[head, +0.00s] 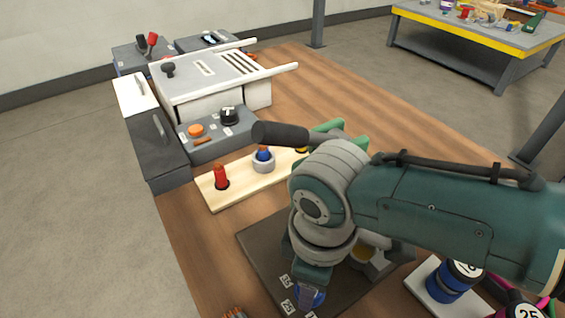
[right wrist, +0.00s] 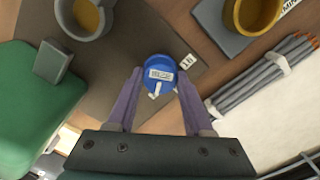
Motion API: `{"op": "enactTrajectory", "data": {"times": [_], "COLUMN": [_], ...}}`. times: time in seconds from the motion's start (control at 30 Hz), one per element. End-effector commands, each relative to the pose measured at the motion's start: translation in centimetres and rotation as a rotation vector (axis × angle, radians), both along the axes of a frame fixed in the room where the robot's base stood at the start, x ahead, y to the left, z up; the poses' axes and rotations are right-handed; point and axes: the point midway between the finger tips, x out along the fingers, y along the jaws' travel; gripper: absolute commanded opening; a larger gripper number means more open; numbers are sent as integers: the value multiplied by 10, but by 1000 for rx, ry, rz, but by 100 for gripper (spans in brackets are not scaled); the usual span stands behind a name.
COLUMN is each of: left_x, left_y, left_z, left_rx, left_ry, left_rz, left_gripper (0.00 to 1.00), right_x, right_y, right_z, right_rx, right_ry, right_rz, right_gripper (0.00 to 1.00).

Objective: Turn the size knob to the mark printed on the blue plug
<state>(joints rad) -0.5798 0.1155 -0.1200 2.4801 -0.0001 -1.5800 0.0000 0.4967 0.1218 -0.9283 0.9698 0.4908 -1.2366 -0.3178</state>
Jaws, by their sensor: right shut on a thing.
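My right gripper (head: 308,288) is over the dark mat (head: 262,244), fingers down, shut on a round blue plug (right wrist: 160,85). In the right wrist view the fingertips (right wrist: 157,78) sit on either side of it. The plug has a pale label with print too small to read. In the head view the plug (head: 318,299) is partly hidden by the fingers. A black knob (head: 229,116) with a pale top, likely the size knob, is on the grey control box (head: 232,139); its setting cannot be read. My left gripper is not in view.
A pale wooden rack (head: 240,187) holds a red peg (head: 221,178) and a blue-topped one (head: 263,154). An orange button (head: 196,130) is beside the knob. A white-topped machine (head: 205,75) stands behind. Orange-tipped rods (right wrist: 262,80) lie near the plug.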

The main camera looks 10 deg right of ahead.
Motion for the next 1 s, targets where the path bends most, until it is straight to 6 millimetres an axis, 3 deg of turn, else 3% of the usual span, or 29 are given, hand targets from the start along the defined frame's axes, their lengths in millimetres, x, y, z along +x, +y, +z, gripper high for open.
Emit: {"op": "enactTrajectory", "data": {"times": [0.17, 0.2, 0.47, 0.77, 1.0], "left_x": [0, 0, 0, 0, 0], "left_y": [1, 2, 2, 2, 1], "left_z": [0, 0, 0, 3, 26], "left_rx": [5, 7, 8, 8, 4], "left_ry": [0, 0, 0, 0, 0], "left_rz": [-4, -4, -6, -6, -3], "left_gripper": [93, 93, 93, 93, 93], "right_x": [0, 0, 0, 0, 1], "right_y": [1, 1, 0, 0, 1], "right_z": [1, 0, 0, 5, 49], "right_rx": [2, 2, 1, 1, 4], "right_ry": [1, 1, 0, -1, -4], "right_rz": [-4, -4, -2, -1, 1], "right_gripper": [0, 52, 82, 82, 82]}}
